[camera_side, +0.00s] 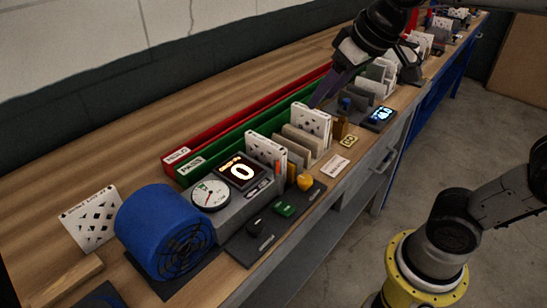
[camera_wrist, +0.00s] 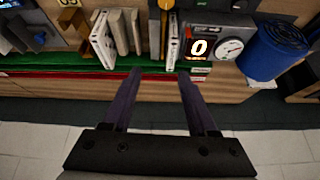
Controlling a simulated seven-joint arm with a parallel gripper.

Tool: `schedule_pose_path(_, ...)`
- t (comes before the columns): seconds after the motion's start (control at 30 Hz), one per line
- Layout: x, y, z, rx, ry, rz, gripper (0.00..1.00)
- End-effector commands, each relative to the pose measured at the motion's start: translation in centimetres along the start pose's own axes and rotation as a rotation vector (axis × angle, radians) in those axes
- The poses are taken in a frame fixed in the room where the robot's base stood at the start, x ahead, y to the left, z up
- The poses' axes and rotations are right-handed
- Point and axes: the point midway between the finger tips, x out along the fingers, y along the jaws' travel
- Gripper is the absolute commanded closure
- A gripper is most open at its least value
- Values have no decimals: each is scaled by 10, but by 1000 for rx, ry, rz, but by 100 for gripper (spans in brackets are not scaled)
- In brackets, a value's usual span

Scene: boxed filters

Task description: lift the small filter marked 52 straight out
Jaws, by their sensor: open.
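A row of upright filters stands on the bench in the side view: a white perforated filter (camera_side: 311,122), another white perforated filter (camera_side: 266,153), and beige ones (camera_side: 300,141) between them. In the wrist view, one white filter (camera_wrist: 103,42) is left of the beige ones (camera_wrist: 123,34), and another (camera_wrist: 173,42) stands edge-on to their right. I cannot read a 52 on any of them. My gripper (camera_wrist: 159,73) is open with nothing between its fingers. Its dark fingers (camera_side: 325,90) point down behind the farther white filter, partly hidden by it.
Long green (camera_side: 230,137) and red (camera_side: 250,104) trays run behind the row. A grey unit with a lit 0 display (camera_side: 240,171) and round dial (camera_side: 210,195) stands near a blue cylinder (camera_side: 163,226). A loose perforated filter (camera_side: 91,220) stands at left. Bare wood lies behind the trays.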

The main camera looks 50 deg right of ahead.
Motion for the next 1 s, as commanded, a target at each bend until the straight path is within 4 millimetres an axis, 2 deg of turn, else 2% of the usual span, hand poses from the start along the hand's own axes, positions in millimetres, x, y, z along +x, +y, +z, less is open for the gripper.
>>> schedule_pose_path(0.03, -9, 7, 25, 8, 18, 2, 41)
schedule_pose_path(0.2, -9, 18, 93, -2, 31, 2, 41)
schedule_pose_path(0.3, -2, 20, 121, -17, 20, -1, 41)
schedule_pose_path(0.4, 7, 20, 139, -35, -2, -4, 40)
schedule_pose_path(0.5, 13, 20, 147, -53, -22, -7, 40)
schedule_pose_path(0.97, 12, 20, 145, -50, -20, -7, 40)
schedule_pose_path(1.0, 8, 20, 139, -41, -5, -5, 40)
